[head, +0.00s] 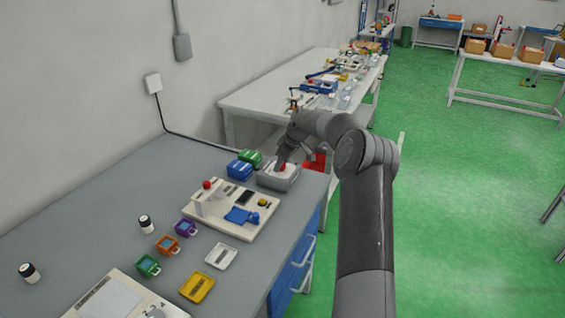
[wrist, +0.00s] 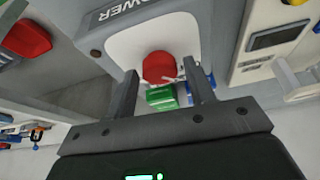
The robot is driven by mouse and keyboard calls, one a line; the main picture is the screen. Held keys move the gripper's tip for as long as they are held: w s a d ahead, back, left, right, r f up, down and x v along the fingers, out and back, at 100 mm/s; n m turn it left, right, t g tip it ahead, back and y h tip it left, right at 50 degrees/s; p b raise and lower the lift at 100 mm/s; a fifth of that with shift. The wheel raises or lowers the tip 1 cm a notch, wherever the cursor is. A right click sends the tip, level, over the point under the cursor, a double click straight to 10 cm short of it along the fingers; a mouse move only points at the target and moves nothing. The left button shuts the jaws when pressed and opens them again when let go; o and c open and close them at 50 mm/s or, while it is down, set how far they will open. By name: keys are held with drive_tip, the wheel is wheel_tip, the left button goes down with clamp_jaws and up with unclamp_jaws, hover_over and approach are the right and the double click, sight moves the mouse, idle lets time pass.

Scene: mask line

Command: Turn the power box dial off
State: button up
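The power box (head: 268,181) is a grey box with a light top at the far right end of the near workbench. In the wrist view, its pale face (wrist: 128,45) carries the label POWER and a round red dial (wrist: 158,67). The dial also shows in the head view (head: 283,168), partly behind my gripper (head: 281,160). In the wrist view, my gripper (wrist: 161,68) is open, with one finger on each side of the dial. A gap shows between the dial and the left finger; the right finger is closer, and I cannot tell whether it touches.
Blue (head: 239,169) and green (head: 250,158) boxes stand just left of the power box. A cream fixture board (head: 215,222) lies in front. Small coloured cases and a yellow tray (head: 197,288) are nearer. The green floor (head: 440,200) at right is open.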

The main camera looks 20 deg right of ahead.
drive_tip(key=shift+o, duration=0.7)
drive_tip(key=v, duration=1)
drive_tip(key=shift+d+r, duration=0.15)
drive_tip(key=shift+r, duration=0.15)
drive_tip(key=shift+s+r, duration=0.1)
drive_tip(key=shift+s, duration=0.05)
